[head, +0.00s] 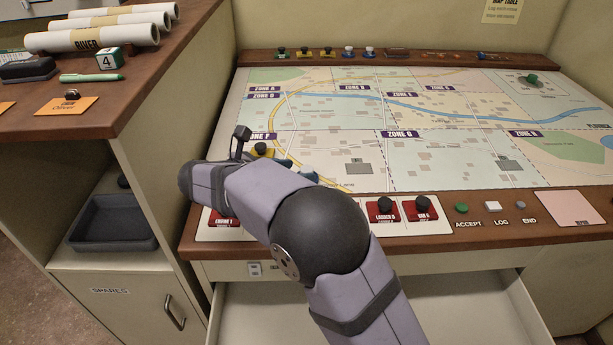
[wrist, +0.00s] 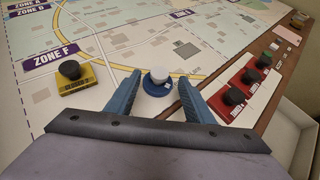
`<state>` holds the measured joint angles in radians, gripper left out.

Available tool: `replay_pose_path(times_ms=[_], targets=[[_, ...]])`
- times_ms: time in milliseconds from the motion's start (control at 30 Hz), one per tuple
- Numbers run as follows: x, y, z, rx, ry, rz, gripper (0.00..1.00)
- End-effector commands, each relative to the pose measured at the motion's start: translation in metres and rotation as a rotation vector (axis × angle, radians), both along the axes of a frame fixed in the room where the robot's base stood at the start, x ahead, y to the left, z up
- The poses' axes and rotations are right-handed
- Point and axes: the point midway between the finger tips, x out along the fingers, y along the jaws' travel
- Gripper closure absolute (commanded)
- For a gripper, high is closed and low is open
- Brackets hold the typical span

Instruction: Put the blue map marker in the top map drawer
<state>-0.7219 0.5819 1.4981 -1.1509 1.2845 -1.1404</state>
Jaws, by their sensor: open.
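The blue map marker (wrist: 157,87), with a pale round knob, stands upright on the map in the wrist view, near the yellow road line. My gripper (wrist: 159,79) is open, with one blue finger on each side of the marker. I see no clear contact between them. In the head view my arm hides this marker, and only part of the gripper fingers (head: 301,169) shows. The map drawer (head: 258,312) under the table is pulled open, and the visible part of its floor is bare. My arm covers its middle.
A yellow marker (wrist: 75,82) stands left of my gripper by Zone F. Red markers (wrist: 249,79) line the map's front edge. Two more blue markers (head: 348,53) stand among others on the back ledge. A side cabinet (head: 140,150) rises at the left.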

Motion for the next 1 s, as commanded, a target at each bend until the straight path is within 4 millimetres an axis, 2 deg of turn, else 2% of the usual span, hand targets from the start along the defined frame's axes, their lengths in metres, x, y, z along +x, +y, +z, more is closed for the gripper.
replay_pose_path(times_ms=[167, 500, 800, 867, 1000], targets=[[0.005, -0.005, -0.003, -0.001, 0.001, -0.002, 0.52], [0.031, -0.03, -0.02, 0.0, 0.0, -0.002, 0.52], [0.034, -0.032, -0.023, 0.001, -0.001, 0.0, 0.52], [0.034, -0.032, -0.023, 0.001, -0.001, 0.0, 0.64], [0.034, -0.032, -0.023, 0.001, 0.0, 0.0, 0.97]])
